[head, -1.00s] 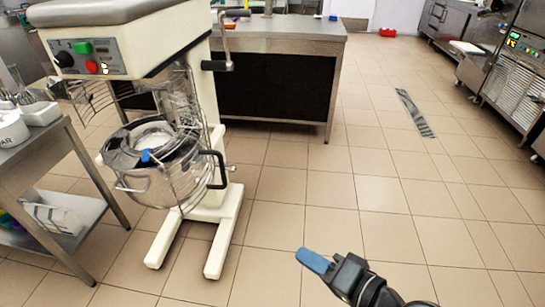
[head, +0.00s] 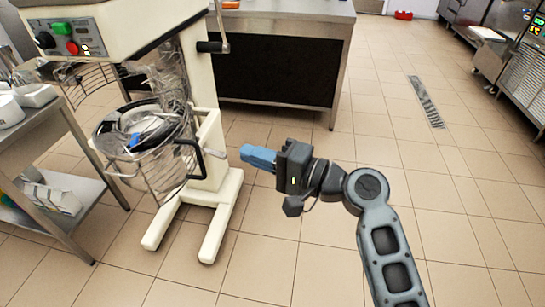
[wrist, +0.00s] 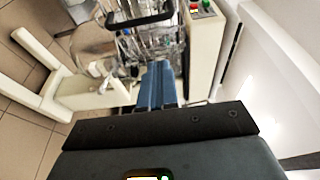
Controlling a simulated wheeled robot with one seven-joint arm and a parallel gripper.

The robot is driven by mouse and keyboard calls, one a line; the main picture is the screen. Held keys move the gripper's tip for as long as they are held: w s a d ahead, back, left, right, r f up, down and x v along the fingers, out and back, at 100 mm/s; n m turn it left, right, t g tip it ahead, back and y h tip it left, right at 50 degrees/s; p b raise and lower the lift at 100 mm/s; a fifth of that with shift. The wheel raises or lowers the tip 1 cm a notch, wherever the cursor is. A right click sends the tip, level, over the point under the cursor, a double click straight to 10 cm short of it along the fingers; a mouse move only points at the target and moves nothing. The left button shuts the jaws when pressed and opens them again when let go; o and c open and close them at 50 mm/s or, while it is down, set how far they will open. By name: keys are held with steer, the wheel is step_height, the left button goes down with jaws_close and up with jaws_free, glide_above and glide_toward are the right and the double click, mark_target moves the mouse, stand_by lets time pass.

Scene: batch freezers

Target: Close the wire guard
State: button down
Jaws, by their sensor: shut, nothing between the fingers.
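The wire guard (head: 178,165) is a shiny wire cage on the cream floor mixer (head: 203,100) at the left of the head view. Some wires curve around the right and front of the steel bowl (head: 122,150), and others stick out to the left above it. Its exact position is hard to tell among the overlapping wires. My gripper (head: 247,154), with blue fingers, is shut and empty. It is right of the bowl, apart from the guard, pointing left. In the wrist view my gripper (wrist: 160,70) points toward the blurred wires and bowl.
The mixer's controls (head: 72,38) are on its head, and its feet (head: 218,232) spread on the floor. A steel table (head: 60,135) stands at the left. A dark-fronted steel counter (head: 275,75) is behind. Tiled floor is free at the right.

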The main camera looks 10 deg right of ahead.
steer(key=w+a+p, duration=0.1)
steer(key=a, duration=0.6)
steer(key=shift+w, duration=0.2)
steer(key=shift+a+f, duration=0.1)
